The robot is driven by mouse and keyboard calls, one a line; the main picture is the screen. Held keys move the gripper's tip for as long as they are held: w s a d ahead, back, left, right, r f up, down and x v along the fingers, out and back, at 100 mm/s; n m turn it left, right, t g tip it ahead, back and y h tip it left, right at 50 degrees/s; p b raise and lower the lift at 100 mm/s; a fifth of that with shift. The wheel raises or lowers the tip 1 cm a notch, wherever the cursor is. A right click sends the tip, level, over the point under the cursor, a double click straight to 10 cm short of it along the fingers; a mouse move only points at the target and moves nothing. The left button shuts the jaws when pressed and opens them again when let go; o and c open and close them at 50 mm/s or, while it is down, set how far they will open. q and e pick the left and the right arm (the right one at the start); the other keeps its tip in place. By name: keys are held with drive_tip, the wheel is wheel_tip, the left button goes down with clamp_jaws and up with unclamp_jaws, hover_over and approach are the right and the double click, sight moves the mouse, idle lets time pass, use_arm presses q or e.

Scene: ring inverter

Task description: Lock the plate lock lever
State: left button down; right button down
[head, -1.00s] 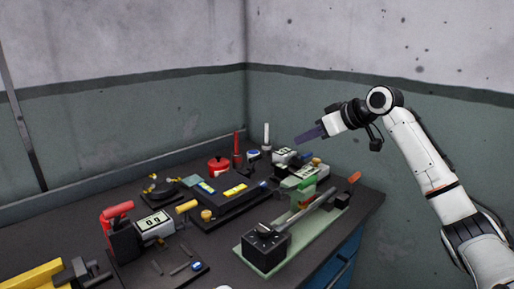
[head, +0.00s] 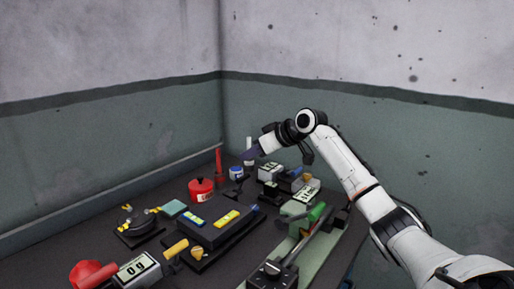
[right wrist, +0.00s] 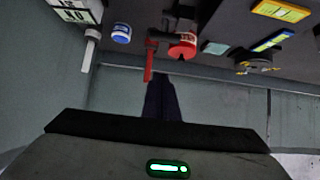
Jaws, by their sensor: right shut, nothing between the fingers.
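I cannot tell for sure which part is the plate lock lever. A black device (head: 205,230) with blue and yellow labels sits mid-table, with a yellow handle (head: 176,248) at its near left and a blue-tipped part (head: 254,209) at its far right. A long grey lever on a green base (head: 318,262) lies to its right, with a green handle (head: 317,212). My right gripper (head: 248,155) is shut and empty above the back of the table, near the upright red object (head: 218,160). Its dark fingers also show in the right wrist view (right wrist: 161,98). My left gripper is out of view.
A red pot (head: 201,190) and a blue-and-white jar (head: 236,173) stand at the back, below my right gripper; both also show in the right wrist view (right wrist: 183,45). A red-handled device (head: 95,275) and digital display (head: 137,268) are front left. Walls close off the back.

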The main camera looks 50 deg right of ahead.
sight(245, 179)
drive_tip(key=x, duration=0.3)
drive_tip(key=shift+a+r, duration=0.1)
drive_tip(key=shift+s+f, duration=0.2)
drive_tip(key=shift+f, duration=0.35)
drive_tip(key=shift+s+f, duration=0.25)
drive_tip(key=shift+f, duration=0.35)
drive_tip(key=shift+s+f, duration=0.35)
drive_tip(key=shift+f, duration=0.4)
